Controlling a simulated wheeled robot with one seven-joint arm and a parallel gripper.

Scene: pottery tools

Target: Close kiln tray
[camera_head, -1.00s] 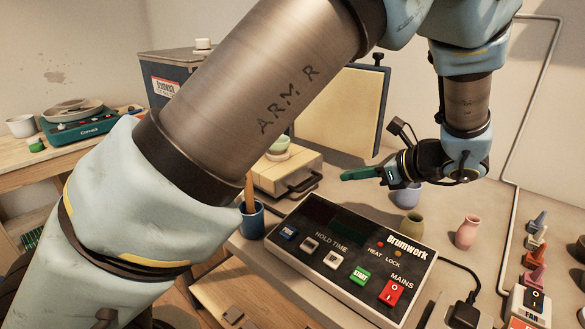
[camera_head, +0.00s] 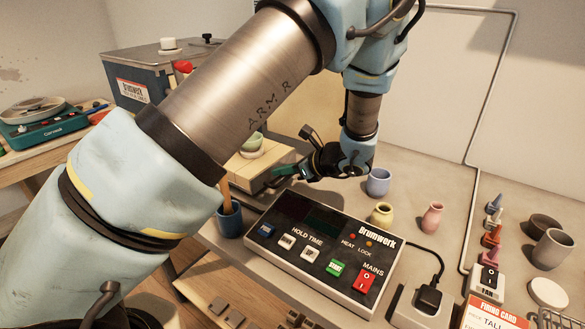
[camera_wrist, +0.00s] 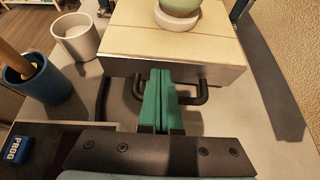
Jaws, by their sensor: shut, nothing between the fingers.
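The kiln tray (camera_head: 240,170) has a pale cream top and stands out in front of the blue-grey kiln (camera_head: 130,85), partly hidden behind my arm. A green bowl on a pale pink disc (camera_wrist: 175,22) rests on it in the wrist view. The tray's front face (camera_wrist: 222,76) carries a dark bar handle (camera_wrist: 192,99). My gripper (camera_head: 283,171) is shut and empty. In the wrist view, its green fingers (camera_wrist: 158,78) point at the middle of the tray front, in the handle area; contact cannot be told.
The control box (camera_head: 320,250) lies in front of the tray. A blue cup with a wooden tool (camera_head: 229,218) stands left, near a white cup (camera_wrist: 76,37). Small pots (camera_head: 378,182) stand right. A textured panel (camera_wrist: 298,45) rises right of the tray in the wrist view.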

